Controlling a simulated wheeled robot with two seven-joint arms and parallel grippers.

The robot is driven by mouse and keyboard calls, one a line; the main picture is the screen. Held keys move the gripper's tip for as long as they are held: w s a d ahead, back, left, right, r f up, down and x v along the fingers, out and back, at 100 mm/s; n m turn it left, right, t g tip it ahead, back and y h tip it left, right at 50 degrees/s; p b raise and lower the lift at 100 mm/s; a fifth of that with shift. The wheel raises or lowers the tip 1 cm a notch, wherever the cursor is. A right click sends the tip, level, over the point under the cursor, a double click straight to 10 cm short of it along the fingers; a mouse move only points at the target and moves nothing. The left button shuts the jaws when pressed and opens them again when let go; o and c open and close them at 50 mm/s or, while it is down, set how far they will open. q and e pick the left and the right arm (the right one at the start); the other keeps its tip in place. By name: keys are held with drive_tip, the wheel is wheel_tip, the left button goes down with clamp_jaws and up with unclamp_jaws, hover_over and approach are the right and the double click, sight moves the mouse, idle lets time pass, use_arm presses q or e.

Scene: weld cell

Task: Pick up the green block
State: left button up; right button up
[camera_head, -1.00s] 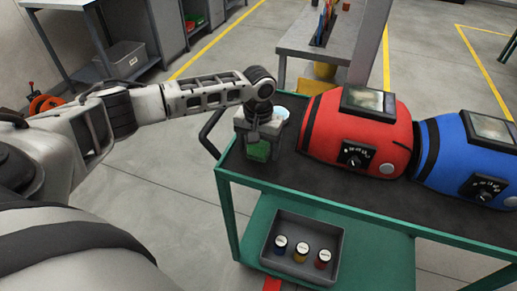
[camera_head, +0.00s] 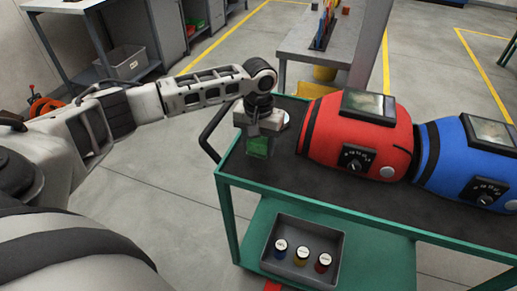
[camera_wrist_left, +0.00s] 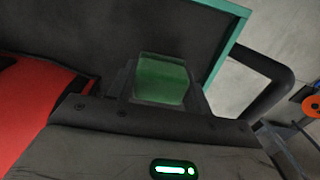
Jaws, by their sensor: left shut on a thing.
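The green block (camera_head: 257,147) is between the fingers of my left gripper (camera_head: 258,146), above the left end of the cart's dark top. My left gripper is shut on it, with the arm reaching in from the left and the gripper pointing down. In the left wrist view the green block (camera_wrist_left: 161,79) sits between the dark fingers, over the cart top. The gripper hides part of the block in the head view. My right gripper is not in view.
A red welder (camera_head: 340,135) and a blue welder (camera_head: 450,155) stand on the cart (camera_head: 330,188), right of the gripper. A grey tray (camera_head: 335,238) with several small jars is on the lower shelf.

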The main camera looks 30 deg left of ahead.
use_arm(q)
drive_tip(key=s+d+r, duration=0.6)
drive_tip(key=s+r, duration=0.4)
drive_tip(key=s, duration=0.2)
drive_tip(key=shift+s+d+r+p, duration=0.2)
drive_tip(key=shift+d+p, duration=0.15)
drive_tip(key=shift+p, duration=0.05)
